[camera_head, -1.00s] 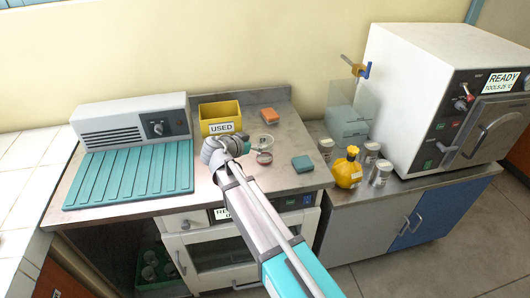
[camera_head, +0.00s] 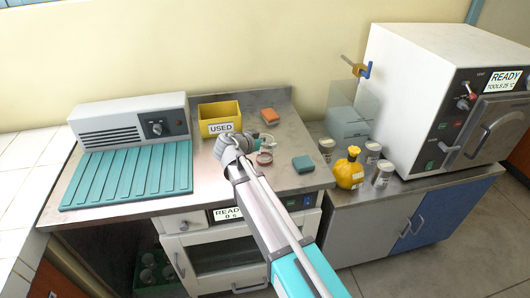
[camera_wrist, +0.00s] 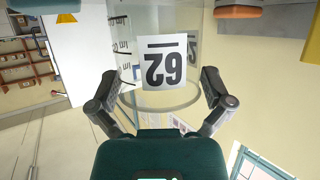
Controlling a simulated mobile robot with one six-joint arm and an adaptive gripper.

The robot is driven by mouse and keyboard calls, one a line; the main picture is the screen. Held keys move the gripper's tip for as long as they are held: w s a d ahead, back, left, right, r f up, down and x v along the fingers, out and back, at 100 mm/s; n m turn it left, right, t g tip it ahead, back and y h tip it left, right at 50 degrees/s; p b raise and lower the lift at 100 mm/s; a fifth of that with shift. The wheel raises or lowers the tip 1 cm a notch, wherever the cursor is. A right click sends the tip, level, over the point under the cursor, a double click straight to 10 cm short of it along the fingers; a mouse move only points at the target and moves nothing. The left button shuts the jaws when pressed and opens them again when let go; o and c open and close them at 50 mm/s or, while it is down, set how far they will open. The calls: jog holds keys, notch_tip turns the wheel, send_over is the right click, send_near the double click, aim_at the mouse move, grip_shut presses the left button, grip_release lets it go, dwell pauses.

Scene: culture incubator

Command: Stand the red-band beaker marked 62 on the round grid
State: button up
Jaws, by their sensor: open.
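In the wrist view a clear glass beaker (camera_wrist: 184,104) carries a white label reading 62, shown upside down. It appears between the fingers of my gripper (camera_wrist: 160,88), which are spread apart; I see no contact. In the head view my gripper (camera_head: 255,147) is low over the steel bench, beside a small round vessel with a reddish ring (camera_head: 264,158). Its number cannot be read there. Glass and grey fingers overlap just behind that ring and are hard to separate. I cannot make out the round grid clearly.
A yellow bottle (camera_head: 349,172) and several jars stand right, near the white autoclave (camera_head: 420,90). A ribbed teal mat (camera_head: 128,174) lies left.

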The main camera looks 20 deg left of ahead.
jog(key=shift+c, duration=0.3)
jog(key=c, duration=0.8)
jog(key=shift+c, duration=0.2)
jog(key=shift+r, duration=0.1)
notch_tip(320, 180, up, 3)
jog(key=p, duration=0.2)
jog(key=shift+f+p, duration=0.2)
jog(key=shift+p, duration=0.15)
jog(key=s+d+r+p, duration=0.1)
jog(key=r+p, duration=0.1)
jog(key=s+r+p, duration=0.2)
jog(key=s+d+r+p, duration=0.1)
jog(key=r+p, duration=0.1)
jog(key=shift+s+d+r+p, duration=0.15)
jog(key=shift+d+r+p, duration=0.2)
jog(key=s+d+r+p, duration=0.1)
jog(key=s, duration=0.1)
jog(key=s+d+r+p, duration=0.1)
jog(key=s+d, duration=0.1)
jog(key=s, duration=0.1)
jog(key=s+d+r+p, duration=0.1)
jog(key=s, duration=0.1)
jog(key=shift+s+d+r+p, duration=0.3)
jog(key=shift+s, duration=0.05)
